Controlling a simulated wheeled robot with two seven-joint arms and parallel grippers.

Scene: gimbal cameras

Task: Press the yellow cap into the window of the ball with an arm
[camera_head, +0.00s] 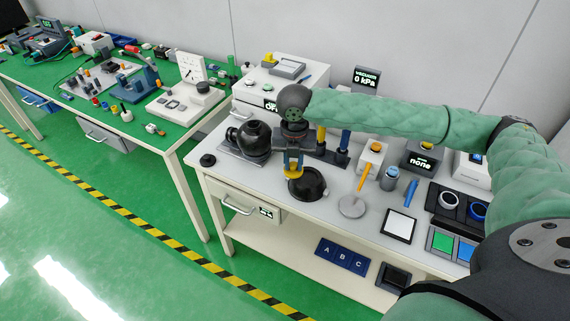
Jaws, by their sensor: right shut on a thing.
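My right gripper (293,168) points down over the white bench, shut on the yellow cap (293,174). The cap is at the fingertips, just above and left of a round black piece (308,185) lying on the bench front. That piece looks like a dark ball or bowl in a rim; its window cannot be made out. I cannot tell whether the cap touches it. Another black rounded body (252,137) sits on a grey plate to the left of the gripper. My left gripper is not in view.
A black knob (207,160) stands at the left corner.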

